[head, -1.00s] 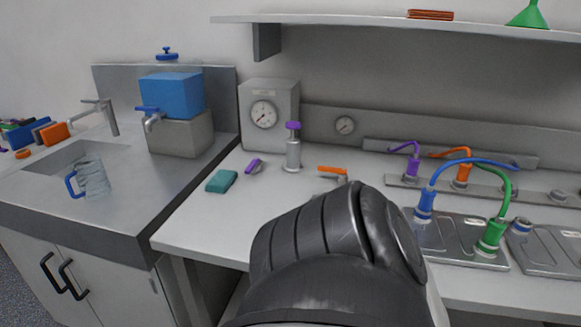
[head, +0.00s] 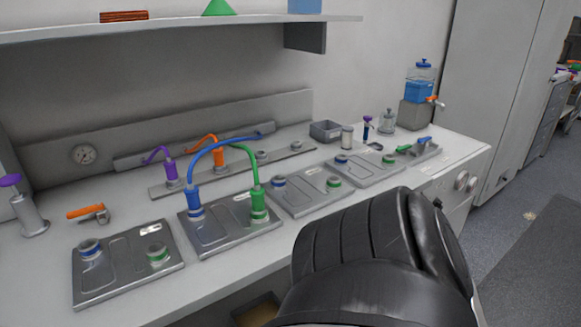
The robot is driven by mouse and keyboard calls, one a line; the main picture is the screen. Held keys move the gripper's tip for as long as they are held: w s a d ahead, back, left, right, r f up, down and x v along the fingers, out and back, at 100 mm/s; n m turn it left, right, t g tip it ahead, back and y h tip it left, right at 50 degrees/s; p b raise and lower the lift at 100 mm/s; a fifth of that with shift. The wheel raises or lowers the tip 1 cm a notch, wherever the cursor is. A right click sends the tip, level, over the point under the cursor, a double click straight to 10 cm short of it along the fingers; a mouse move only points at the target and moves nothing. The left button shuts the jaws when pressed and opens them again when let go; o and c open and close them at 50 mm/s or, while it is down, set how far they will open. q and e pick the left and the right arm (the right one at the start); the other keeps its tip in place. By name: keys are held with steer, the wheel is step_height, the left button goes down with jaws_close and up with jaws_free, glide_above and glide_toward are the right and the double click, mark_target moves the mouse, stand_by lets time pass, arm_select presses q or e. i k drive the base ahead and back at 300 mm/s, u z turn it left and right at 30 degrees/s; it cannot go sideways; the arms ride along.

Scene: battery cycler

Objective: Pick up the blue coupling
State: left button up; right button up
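A blue coupling (head: 194,201) stands upright on the left port of a metal plate (head: 225,238) on the bench. A green coupling (head: 258,203) with a green hose stands on the same plate's right port. A large black part of my own arm fills the bottom centre-right and covers some of the bench front. Neither of my grippers shows in the head view.
Similar plates lie left (head: 128,280) and right (head: 308,201) of it, with blue-ringed and green-ringed ports. Purple (head: 171,170) and orange (head: 219,157) couplings stand on the back rail (head: 160,190). An orange-handled item (head: 86,210) lies at left.

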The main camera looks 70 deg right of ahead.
mark_target(191, 191)
steer(key=z, duration=2.3)
